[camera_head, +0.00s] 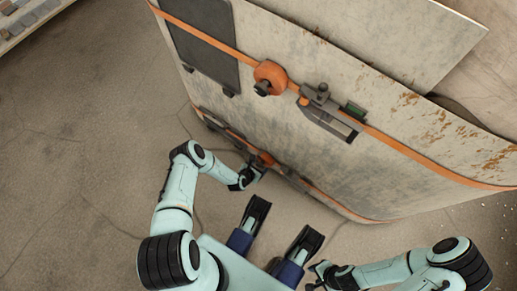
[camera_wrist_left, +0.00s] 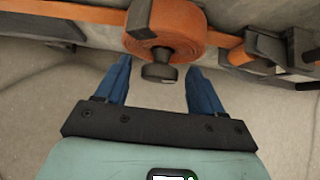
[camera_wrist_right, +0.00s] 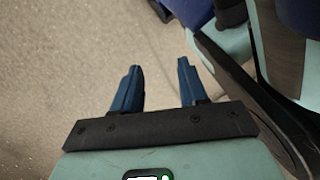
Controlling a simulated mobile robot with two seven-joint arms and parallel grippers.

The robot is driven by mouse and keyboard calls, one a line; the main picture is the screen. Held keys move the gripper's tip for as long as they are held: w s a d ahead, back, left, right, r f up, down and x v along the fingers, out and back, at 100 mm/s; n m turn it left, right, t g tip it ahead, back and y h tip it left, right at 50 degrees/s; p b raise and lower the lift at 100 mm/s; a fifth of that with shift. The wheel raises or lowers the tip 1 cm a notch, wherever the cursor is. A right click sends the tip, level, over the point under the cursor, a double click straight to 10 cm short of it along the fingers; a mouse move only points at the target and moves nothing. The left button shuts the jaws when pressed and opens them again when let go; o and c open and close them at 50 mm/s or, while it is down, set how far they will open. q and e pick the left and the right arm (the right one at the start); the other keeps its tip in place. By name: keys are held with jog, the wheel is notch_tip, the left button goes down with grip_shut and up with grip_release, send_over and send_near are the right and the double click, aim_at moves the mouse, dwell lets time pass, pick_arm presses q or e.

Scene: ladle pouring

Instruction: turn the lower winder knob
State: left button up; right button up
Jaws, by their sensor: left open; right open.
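The lower winder (camera_wrist_left: 165,30) is an orange strap roll on the lower part of the pale panel; it also shows in the head view (camera_head: 266,158). Its dark round knob (camera_wrist_left: 159,72) sticks out toward my left wrist camera. My left gripper (camera_wrist_left: 157,66) is open, with one blue finger on each side of the knob. Gaps show between the fingers and the knob, and the gripper is not closed on it. In the head view my left gripper (camera_head: 253,173) covers the knob. My right gripper (camera_wrist_right: 160,68) is open and empty over bare floor.
An upper orange winder (camera_head: 270,75) with its own dark knob sits higher on the panel (camera_head: 300,45). A dark ratchet buckle (camera_head: 330,108) is right of it on the orange strap. A shelf (camera_head: 25,20) stands at the top left. The floor at left is clear.

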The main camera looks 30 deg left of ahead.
pick_arm(q)
jog(key=c, duration=1)
pick_arm(e)
jog(key=shift+w, duration=0.1)
pick_arm(q)
jog(key=shift+d+m+y+p, duration=0.25)
jog(key=shift+m+y+p, duration=0.4)
jog(key=shift+y, duration=0.45)
jog(key=shift+d+m+y, duration=0.1)
jog(key=shift+m+y, duration=0.15)
jog(key=shift+y, duration=0.25)
jog(key=shift+m+t+y, duration=0.4)
jog(key=shift+y, duration=0.2)
pick_arm(e)
jog(key=shift+w+a+r+t, duration=0.1)
jog(key=shift+w+r+t, duration=0.15)
jog(key=shift+w, duration=0.35)
jog(key=shift+w+a+r+t, duration=0.15)
jog(key=shift+w+r, duration=0.15)
jog(key=shift+w, duration=0.25)
jog(key=shift+d, duration=0.1)
